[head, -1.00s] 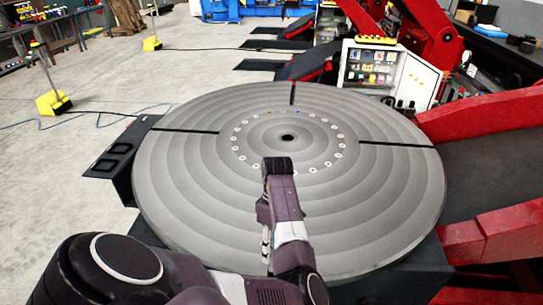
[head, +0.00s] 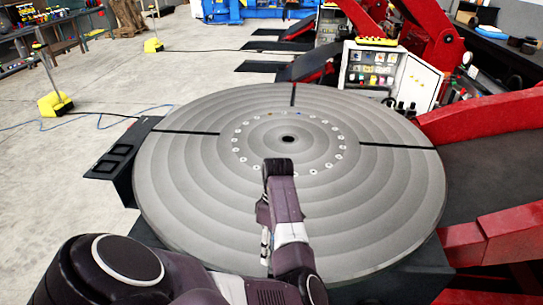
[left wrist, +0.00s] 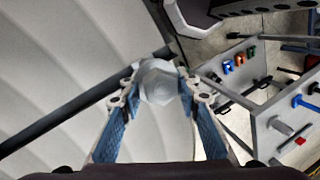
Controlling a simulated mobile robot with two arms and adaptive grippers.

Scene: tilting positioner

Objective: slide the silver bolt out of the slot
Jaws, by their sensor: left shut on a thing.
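The silver bolt (left wrist: 160,82) shows in the left wrist view as a pale, faceted head between the blue-padded fingertips of my left gripper (left wrist: 158,92). The gripper is shut on it. The dark slot (left wrist: 60,122) runs diagonally across the grey disc up to the bolt. Whether the bolt is still in the slot I cannot tell. In the head view my left gripper (head: 278,165) is over the front half of the round table (head: 190,200), near the ring of holes. My arm and gripper hide the bolt and the front slot there. My right gripper is not in view.
Three other slots are visible in the table's top, with the left one (head: 190,131) empty. Red positioner arms (head: 480,125) stand at the right. An open white cabinet (head: 385,75) stands behind. The floor at the left is mostly clear.

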